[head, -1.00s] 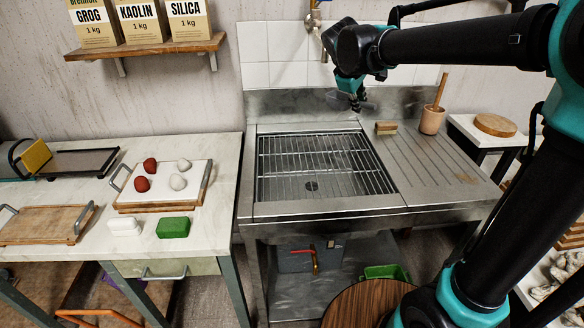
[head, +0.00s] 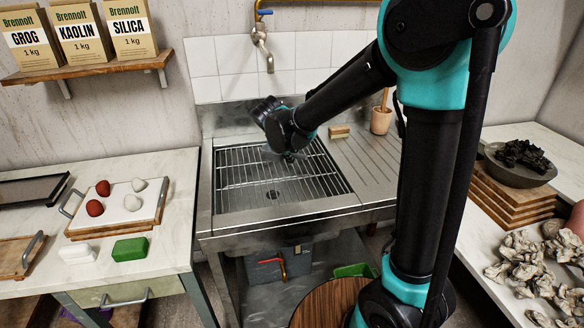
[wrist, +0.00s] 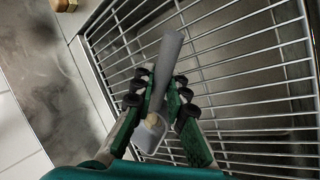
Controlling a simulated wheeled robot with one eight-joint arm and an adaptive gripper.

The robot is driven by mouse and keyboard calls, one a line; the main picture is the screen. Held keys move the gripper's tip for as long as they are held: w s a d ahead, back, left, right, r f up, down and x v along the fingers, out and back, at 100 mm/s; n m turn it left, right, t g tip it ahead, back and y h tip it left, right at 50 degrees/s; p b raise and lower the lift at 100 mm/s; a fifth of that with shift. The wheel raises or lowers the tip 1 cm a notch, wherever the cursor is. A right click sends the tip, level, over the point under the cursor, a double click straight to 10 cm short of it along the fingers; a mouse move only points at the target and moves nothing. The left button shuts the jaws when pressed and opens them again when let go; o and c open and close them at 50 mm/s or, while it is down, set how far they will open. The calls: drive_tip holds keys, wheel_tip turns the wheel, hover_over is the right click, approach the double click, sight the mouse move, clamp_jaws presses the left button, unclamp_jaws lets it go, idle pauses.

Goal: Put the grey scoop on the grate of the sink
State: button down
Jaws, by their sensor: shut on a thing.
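The grey scoop (wrist: 168,57) is held between the fingers of my gripper (wrist: 160,98) in the wrist view. Its long handle points up the picture and its paler bowl end lies toward the palm, with a small yellowish spot near it. My gripper (head: 289,154) is over the far part of the sink grate in the head view, where the scoop is mostly hidden or too small to make out. The wire grate (head: 238,181) lies in the steel sink (head: 290,209) and shows behind the scoop in the wrist view (wrist: 250,90). I cannot tell whether the scoop touches it.
A wooden block (head: 339,132) and a cup with a wooden handle (head: 381,120) stand by the drainboard (head: 365,160). The tap (head: 264,50) hangs above the sink's back. A board with red and white lumps (head: 113,219) lies on the left table. The grate looks clear.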

drive_tip(key=shift+f, duration=2.35)
drive_tip(key=shift+f, duration=0.15)
drive_tip(key=c, duration=1.8)
unclamp_jaws()
drive_tip(key=shift+c, duration=0.2)
drive_tip(key=shift+o, duration=0.2)
drive_tip(key=v, duration=1.2)
